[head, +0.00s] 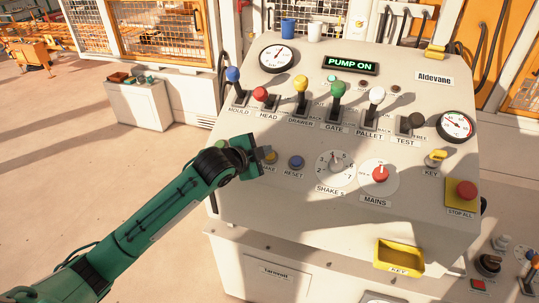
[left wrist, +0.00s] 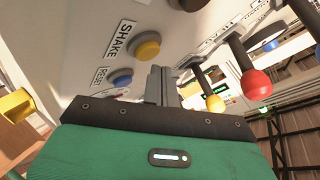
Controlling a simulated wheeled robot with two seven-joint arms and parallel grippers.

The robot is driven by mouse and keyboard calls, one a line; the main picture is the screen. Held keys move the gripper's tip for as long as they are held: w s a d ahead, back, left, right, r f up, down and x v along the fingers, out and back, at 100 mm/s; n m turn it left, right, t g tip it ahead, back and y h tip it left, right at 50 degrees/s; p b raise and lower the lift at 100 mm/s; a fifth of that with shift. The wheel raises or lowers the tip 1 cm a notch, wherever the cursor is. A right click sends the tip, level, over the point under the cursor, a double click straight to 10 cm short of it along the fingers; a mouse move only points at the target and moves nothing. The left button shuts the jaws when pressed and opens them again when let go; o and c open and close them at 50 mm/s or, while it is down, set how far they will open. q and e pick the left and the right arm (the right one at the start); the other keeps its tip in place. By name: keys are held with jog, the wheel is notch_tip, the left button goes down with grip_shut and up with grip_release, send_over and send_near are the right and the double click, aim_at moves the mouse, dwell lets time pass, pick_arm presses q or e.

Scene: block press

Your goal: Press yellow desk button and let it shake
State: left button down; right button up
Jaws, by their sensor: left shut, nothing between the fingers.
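My right gripper is in neither view.
A blue RESET button (head: 296,162) is just right of the yellow one. A row of coloured levers, such as the red HEAD lever (head: 260,94), stands above. The SHAKE dial (head: 335,167) and red MAINS switch (head: 380,174) are further right. The PUMP ON sign (head: 350,64) glows green.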

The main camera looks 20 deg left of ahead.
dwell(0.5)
pick_arm(q)
jog(key=shift+w+f, duration=0.15)
jog(key=shift+f, duration=0.2)
jog(key=shift+w+f, duration=0.2)
jog(key=shift+f, duration=0.3)
dwell(0.8)
jog(key=shift+s+r+p, duration=0.4)
jog(key=shift+r+p, duration=0.45)
jog(key=shift+p, duration=0.05)
jog(key=shift+s+r+p, duration=0.1)
jog(key=shift+r+p, duration=0.4)
jog(key=shift+p, duration=0.05)
jog(key=r+p, duration=0.1)
jog(key=s+r+p, duration=0.1)
jog(key=r+p, duration=0.1)
jog(key=shift+s+r+p, duration=0.3)
jog(key=shift+s, duration=0.1)
